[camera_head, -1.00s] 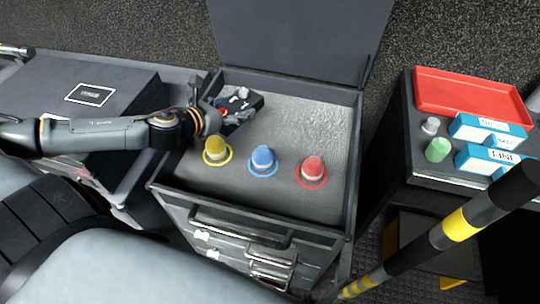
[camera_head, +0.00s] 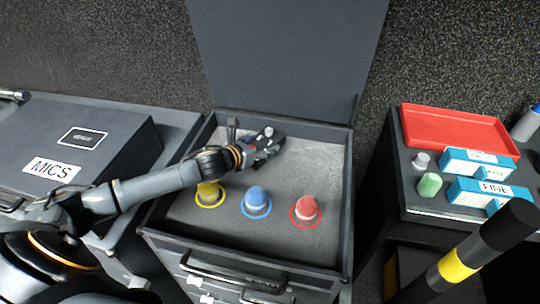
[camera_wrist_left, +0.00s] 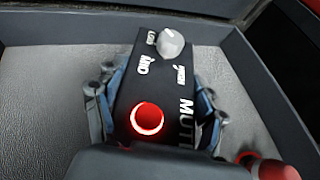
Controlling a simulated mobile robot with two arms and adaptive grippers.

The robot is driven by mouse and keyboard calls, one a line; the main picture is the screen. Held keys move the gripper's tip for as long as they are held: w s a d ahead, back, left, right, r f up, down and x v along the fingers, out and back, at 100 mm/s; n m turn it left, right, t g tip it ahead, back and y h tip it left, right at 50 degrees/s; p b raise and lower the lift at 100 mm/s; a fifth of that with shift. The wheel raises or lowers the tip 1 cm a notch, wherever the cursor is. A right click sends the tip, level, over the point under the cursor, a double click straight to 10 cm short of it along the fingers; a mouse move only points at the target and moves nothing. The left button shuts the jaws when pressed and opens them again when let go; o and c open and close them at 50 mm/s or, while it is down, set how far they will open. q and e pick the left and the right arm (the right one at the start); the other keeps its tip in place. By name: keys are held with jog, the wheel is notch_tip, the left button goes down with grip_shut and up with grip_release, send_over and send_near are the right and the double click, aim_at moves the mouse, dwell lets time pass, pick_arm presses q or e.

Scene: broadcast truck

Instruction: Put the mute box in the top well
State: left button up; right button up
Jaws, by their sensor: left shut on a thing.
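The mute box (camera_head: 269,136) is a small black box. In the left wrist view its top shows a grey knob, a red button and the lettering MUTE (camera_wrist_left: 186,108). My left gripper (camera_head: 256,149) is shut on it, with a finger along each side. The top well (camera_head: 318,165) is a shallow grey-floored recess in the top of a dark case, with its lid raised at the back. The held box is over the back middle of the well. I cannot tell whether it touches the floor. My right gripper is not in view.
Yellow (camera_head: 209,193), blue (camera_head: 256,201) and red (camera_head: 305,209) knobs stand in the front of the well. A MICS case (camera_head: 110,150) is at left. At right, a stand holds a red tray (camera_head: 455,130) and blue boxes (camera_head: 478,192). A striped pole (camera_head: 458,265) rises at front right.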

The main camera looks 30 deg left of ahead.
aim_at(270, 162)
pick_arm(q)
jog(key=w+f, duration=0.1)
jog(key=w+d+f, duration=0.1)
jog(key=shift+d+f, duration=0.1)
jog(key=shift+f, duration=0.2)
jog(key=shift+w+d+f, duration=0.1)
jog(key=shift+w+f, duration=0.1)
jog(key=shift+f, duration=1.6)
jog(key=o, duration=1.5)
jog(key=shift+f, duration=0.1)
jog(key=shift+o, duration=0.2)
jog(key=shift+s, duration=0.1)
